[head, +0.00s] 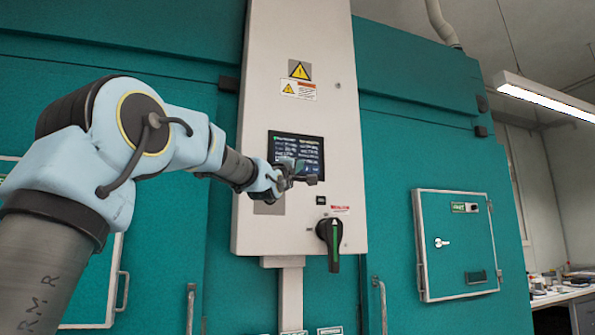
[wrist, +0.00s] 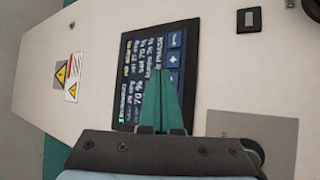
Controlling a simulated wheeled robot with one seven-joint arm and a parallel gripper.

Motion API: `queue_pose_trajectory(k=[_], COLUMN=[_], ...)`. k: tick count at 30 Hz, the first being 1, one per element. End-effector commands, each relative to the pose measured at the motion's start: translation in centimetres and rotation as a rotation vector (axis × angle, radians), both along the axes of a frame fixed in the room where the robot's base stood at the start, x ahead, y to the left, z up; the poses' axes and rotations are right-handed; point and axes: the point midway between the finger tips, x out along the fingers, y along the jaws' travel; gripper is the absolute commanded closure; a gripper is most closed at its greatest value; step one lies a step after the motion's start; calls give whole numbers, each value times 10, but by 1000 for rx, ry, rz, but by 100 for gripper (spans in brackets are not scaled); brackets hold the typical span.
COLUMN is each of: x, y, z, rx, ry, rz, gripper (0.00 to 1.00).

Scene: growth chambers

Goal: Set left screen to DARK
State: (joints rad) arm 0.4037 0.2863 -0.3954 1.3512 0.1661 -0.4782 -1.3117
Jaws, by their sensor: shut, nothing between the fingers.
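A dark screen (head: 290,146) with rows of small white text is set in the pale control panel. It is the only screen in view, and I cannot tell whether it is the left one. My gripper (head: 311,180) is shut and empty at the screen's lower right part. In the wrist view the screen (wrist: 140,62) appears turned sideways, with a column of blue buttons (wrist: 173,40), one marked with a plus. The shut fingers (wrist: 163,78) overlap the lower end of this column and hide part of the screen. I cannot tell whether they touch it.
The pale panel (head: 299,225) carries warning labels (head: 299,72) above and a black rotary switch (head: 331,235) below. Teal chamber walls (head: 400,150) flank it. A small teal hatch (head: 455,240) is at right. A bench (head: 565,296) stands at far right.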

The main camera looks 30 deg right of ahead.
Motion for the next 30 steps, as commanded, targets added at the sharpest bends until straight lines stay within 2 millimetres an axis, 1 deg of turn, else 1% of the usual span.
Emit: queue_pose_trajectory(k=[5,18,22,30], x=[-6,-45,-49,-50], y=[1,6,6,6], z=[-2,-2,-1,0], rx=[-1,0,0,0], ry=[0,-1,0,0], rz=[-1,0,0,0], gripper=[100,100,100,100])
